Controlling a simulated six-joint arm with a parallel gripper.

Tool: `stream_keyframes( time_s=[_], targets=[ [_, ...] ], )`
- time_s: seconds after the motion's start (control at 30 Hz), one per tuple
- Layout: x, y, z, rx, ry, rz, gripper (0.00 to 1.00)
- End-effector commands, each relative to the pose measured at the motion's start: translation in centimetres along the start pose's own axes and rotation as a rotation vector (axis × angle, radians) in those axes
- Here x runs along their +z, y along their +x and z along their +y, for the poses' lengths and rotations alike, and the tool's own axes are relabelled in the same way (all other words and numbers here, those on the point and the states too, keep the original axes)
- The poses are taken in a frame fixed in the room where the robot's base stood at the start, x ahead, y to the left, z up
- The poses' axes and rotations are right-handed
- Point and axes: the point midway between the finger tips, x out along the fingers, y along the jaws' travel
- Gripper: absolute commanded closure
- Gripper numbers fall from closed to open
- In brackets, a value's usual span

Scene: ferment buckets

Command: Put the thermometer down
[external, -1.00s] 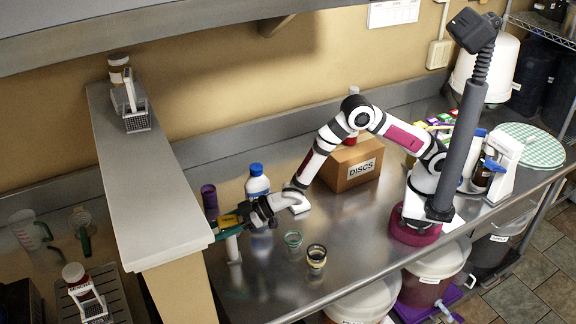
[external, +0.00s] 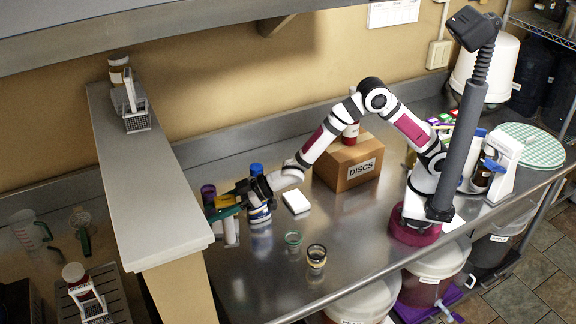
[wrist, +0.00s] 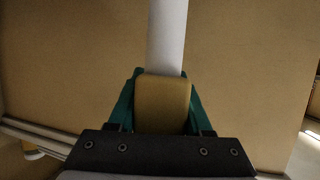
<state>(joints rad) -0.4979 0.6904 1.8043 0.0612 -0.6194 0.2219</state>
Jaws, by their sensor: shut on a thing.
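My gripper (external: 220,205) is near the left end of the steel counter, beside the partition. Its green fingers are shut on the thermometer. In the wrist view, the thermometer's tan-yellow body (wrist: 162,102) sits between the fingers and its white stem (wrist: 167,35) runs up the picture. In the external view, a white upright part (external: 230,232) shows just below the gripper and seems to be the stem. I cannot tell whether its end touches the counter.
A blue-capped bottle (external: 257,197) stands right beside my wrist, partly hidden. A purple cup (external: 208,192) is behind the gripper. A green jar (external: 293,239), a dark-rimmed jar (external: 316,256), a white block (external: 297,201) and the DISCS box (external: 355,175) stand to the right.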

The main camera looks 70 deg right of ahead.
Motion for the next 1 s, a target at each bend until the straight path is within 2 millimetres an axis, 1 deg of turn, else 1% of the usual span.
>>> stream_keyframes(
  time_s=[0.03, 0.1, 0.27, 0.33, 0.5, 0.6, 0.73, 0.77, 0.8, 0.87, 0.97, 1.0],
  targets=[
    [-1.1, -0.4, 0.0, 0.000, 0.000, 0.005, 1.00],
    [-1.9, -0.8, 0.0, 0.000, 0.000, 0.003, 1.00],
    [-3.1, -1.2, 0.0, 0.000, 0.000, 0.002, 1.00],
    [-4.4, -1.8, 0.0, 0.000, 0.000, 0.004, 1.00],
    [-8.8, -3.6, 0.0, 0.000, 0.000, 0.005, 1.00],
    [-10.9, -4.5, 0.0, 0.000, -0.001, 0.005, 1.00],
    [-13.0, -5.3, 0.0, 0.000, -0.001, 0.003, 1.00],
    [-13.2, -5.5, 0.3, 0.005, 0.000, 0.003, 1.00],
    [-13.0, -5.5, 1.2, 0.017, 0.005, 0.001, 1.00],
    [-12.9, -5.6, 2.5, 0.033, 0.011, 0.003, 1.00],
    [-12.8, -6.0, 4.7, 0.062, 0.021, 0.007, 1.00],
    [-12.8, -6.2, 5.8, 0.075, 0.025, 0.009, 1.00]
  ],
)
